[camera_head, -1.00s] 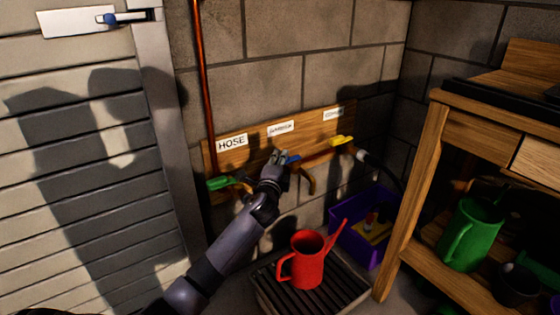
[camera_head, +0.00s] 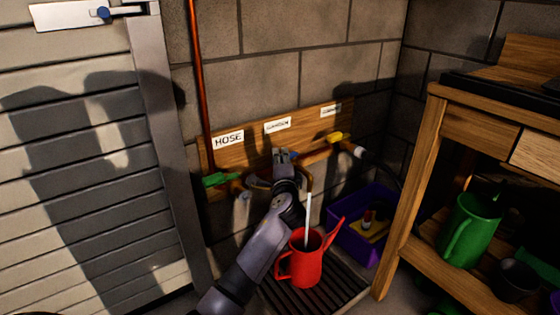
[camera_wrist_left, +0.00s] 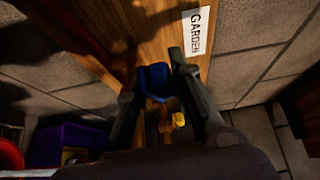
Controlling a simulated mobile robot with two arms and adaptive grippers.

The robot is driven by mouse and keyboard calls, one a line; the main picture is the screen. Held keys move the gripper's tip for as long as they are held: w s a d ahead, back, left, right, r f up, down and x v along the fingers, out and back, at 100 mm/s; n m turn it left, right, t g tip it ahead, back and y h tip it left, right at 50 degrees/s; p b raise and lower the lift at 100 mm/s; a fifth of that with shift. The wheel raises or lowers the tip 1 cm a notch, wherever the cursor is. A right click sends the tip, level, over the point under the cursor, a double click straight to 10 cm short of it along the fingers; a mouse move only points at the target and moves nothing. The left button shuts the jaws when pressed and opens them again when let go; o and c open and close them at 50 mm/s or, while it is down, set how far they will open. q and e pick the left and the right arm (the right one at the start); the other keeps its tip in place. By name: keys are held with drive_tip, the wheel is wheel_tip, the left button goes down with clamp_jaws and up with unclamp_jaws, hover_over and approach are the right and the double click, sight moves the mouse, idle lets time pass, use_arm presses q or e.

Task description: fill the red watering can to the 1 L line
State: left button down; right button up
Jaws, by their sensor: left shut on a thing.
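The red watering can (camera_head: 303,268) stands upright on the slatted drain grate (camera_head: 350,291), its spout pointing right. A pale stream of water (camera_head: 308,218) falls from the middle tap spout (camera_head: 306,180) into its open top. The water level and any 1 L line cannot be made out. My left gripper (camera_head: 285,156) is shut on the blue tap handle under the GARDEN label (camera_head: 277,126). In the left wrist view the blue handle (camera_wrist_left: 155,76) sits between the fingers of my left gripper (camera_wrist_left: 160,70). My right gripper is not in view.
A green-handled tap (camera_head: 218,179) under the HOSE label (camera_head: 228,139) is left, a yellow-handled tap (camera_head: 333,138) right. A purple crate (camera_head: 352,242) stands behind the can. A wooden bench (camera_head: 410,200) holds a green watering can (camera_head: 468,232).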

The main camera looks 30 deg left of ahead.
use_arm(q)
drive_tip(key=c, duration=1.7)
unclamp_jaws()
drive_tip(key=shift+r, duration=0.45)
drive_tip(key=shift+o, duration=0.8)
drive_tip(key=shift+f, duration=0.1)
drive_tip(key=shift+f, duration=0.1)
drive_tip(key=shift+s+d+f, duration=0.1)
drive_tip(key=shift+s+d, duration=0.25)
drive_tip(key=shift+s, duration=0.05)
drive_tip(key=v, duration=1.1)
